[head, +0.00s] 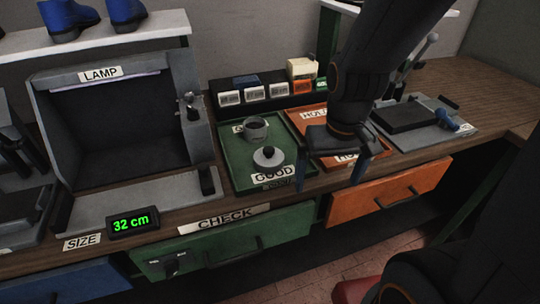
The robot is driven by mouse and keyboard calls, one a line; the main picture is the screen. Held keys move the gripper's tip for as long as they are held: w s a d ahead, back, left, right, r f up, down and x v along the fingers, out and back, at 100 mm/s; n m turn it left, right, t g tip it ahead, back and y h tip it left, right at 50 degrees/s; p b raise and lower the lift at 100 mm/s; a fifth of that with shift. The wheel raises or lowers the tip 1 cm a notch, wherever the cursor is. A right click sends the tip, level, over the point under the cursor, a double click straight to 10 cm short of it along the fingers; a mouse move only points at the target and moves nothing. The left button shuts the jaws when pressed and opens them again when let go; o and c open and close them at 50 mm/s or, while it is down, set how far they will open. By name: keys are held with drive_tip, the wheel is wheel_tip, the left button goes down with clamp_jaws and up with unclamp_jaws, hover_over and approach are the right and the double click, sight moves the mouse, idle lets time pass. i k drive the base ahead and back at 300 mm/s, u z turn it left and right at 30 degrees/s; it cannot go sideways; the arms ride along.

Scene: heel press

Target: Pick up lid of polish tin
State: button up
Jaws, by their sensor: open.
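The lid (268,158), a pale grey disc with a small knob on top, lies on the green tray (236,172) marked GOOD. The open polish tin (255,129), a grey cup with dark contents, stands behind it on the same tray. My arm hides much of the orange tray.
A LAMP booth (110,130) stands at the left, with a 32 cm display (133,222) before it. Small labelled boxes (254,93) line the back of the trays. A grey plate with a dark block (404,116) lies right. Green (215,245) and orange drawers (385,192) are shut below the bench.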

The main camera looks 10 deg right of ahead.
sight(268, 160)
drive_tip(key=k, duration=1.3)
drive_tip(key=u, duration=0.7)
drive_tip(key=i, duration=1.55)
drive_tip(key=z, duration=0.9)
